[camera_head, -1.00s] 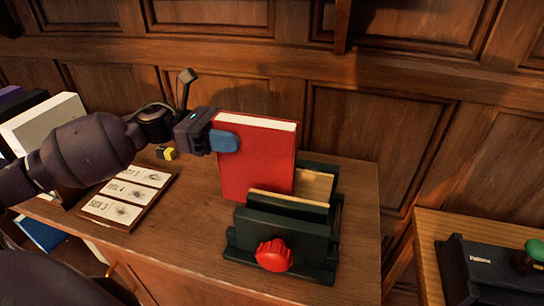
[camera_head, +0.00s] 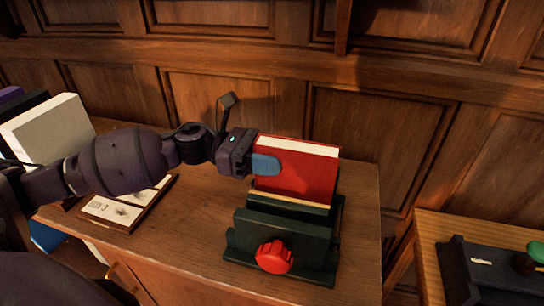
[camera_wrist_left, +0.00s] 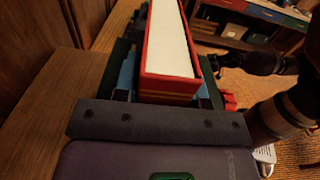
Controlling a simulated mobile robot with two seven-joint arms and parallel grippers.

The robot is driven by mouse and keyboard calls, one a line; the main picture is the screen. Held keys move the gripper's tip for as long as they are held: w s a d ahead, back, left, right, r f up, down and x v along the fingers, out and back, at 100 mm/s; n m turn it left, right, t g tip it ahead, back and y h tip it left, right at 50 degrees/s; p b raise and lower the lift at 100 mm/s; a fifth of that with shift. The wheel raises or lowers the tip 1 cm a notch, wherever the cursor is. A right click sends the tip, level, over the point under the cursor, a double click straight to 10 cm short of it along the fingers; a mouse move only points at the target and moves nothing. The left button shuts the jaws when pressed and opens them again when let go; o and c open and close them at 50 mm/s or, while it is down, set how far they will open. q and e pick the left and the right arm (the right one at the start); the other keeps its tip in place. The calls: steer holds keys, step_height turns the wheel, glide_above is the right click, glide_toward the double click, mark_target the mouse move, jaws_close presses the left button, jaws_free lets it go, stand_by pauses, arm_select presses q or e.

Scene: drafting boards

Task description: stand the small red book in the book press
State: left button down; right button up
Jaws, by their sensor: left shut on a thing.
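The small red book (camera_head: 297,170) is upright between the jaws of the dark green book press (camera_head: 283,232), with its lower part hidden behind the front jaw. My left gripper (camera_head: 264,165) is shut on the book's left end, one blue fingertip showing on its near face. In the left wrist view the book (camera_wrist_left: 168,50) stands between the two blue fingers of my left gripper (camera_wrist_left: 166,80), white page edges up. The press has a red knob (camera_head: 274,257) in front. Whether the book touches the press floor cannot be seen.
A card with printed panels (camera_head: 125,206) lies on the desk (camera_head: 190,250) to the left, partly under my arm. White and dark books (camera_head: 50,127) stand at the far left. Another table with a dark device (camera_head: 490,270) is at the right. A panelled wall rises behind.

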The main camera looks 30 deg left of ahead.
stand_by(0.3)
arm_select(q)
steer(key=c, duration=0.7)
jaws_free()
steer(key=shift+f, duration=0.1)
steer(key=v, duration=1.2)
